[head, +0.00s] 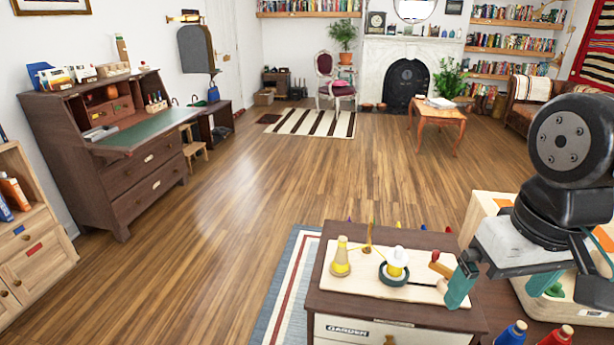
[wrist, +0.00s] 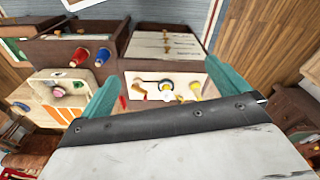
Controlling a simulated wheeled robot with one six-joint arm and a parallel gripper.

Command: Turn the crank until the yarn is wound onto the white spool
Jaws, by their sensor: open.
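A pale wooden board (head: 345,287) lies on a dark cabinet top. At its left stands a yellow yarn cone (head: 340,262), which also shows in the wrist view (wrist: 195,91). The white spool (head: 398,255) stands right of it on a dark round base and shows yellow around its lower part; it also shows in the wrist view (wrist: 167,96). A thin yellow strand runs by a small guide (head: 368,240) between them. My gripper (head: 463,276), with teal fingers, is open beside the knob, apparently empty; exact contact is unclear.
The cabinet (head: 328,303) has small coloured pegs along its back edge. A pale wooden box (head: 485,208) stands behind my arm at right. Blue and red spools (head: 512,333) stand at the front right. The floor left of the cabinet is clear, with a striped rug (head: 284,285) beside it.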

